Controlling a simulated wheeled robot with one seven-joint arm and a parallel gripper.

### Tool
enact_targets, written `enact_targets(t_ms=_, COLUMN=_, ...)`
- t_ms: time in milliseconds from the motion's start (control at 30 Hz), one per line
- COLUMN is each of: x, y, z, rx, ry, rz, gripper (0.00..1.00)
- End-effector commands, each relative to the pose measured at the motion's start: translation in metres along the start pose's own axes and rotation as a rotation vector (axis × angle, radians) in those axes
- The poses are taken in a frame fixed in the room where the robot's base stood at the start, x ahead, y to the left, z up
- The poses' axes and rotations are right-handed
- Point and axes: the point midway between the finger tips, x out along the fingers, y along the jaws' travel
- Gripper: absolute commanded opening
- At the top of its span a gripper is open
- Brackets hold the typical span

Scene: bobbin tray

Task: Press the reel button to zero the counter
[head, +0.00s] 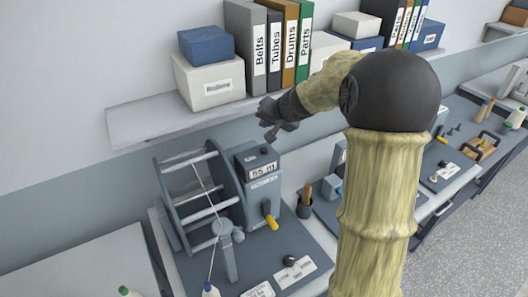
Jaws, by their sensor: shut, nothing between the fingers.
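The reel (196,213), a grey drum frame with pale bars, stands on a dark base plate at the centre left. Beside it is the grey counter box (262,207), whose display (263,171) reads "55 m". A small black button (264,149) sits on top of the box. A second black knob (289,262) is on the base plate near white labels. My gripper (267,131) is shut and empty, a little above the top of the counter box. It looks apart from the button, though the exact gap is hard to judge.
A shelf (150,121) with boxes and binders (275,45) runs behind and above my gripper. A yellow-handled crank (270,217) sticks out of the counter box. A dark cup (304,205) stands to its right. My arm hides part of the bench.

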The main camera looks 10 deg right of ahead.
Motion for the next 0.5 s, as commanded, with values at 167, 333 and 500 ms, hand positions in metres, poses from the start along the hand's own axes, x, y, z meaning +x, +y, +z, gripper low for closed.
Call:
enact_targets(t_ms=167, x=0.020, y=0.015, z=0.015, rx=0.001, ry=-0.001, rz=0.001, gripper=0.00)
enact_targets(t_ms=333, x=0.034, y=0.025, z=0.025, rx=0.000, ry=-0.002, rz=0.000, gripper=0.00)
enact_targets(t_ms=500, x=0.043, y=0.031, z=0.032, rx=0.000, ry=-0.001, rz=0.000, gripper=0.00)
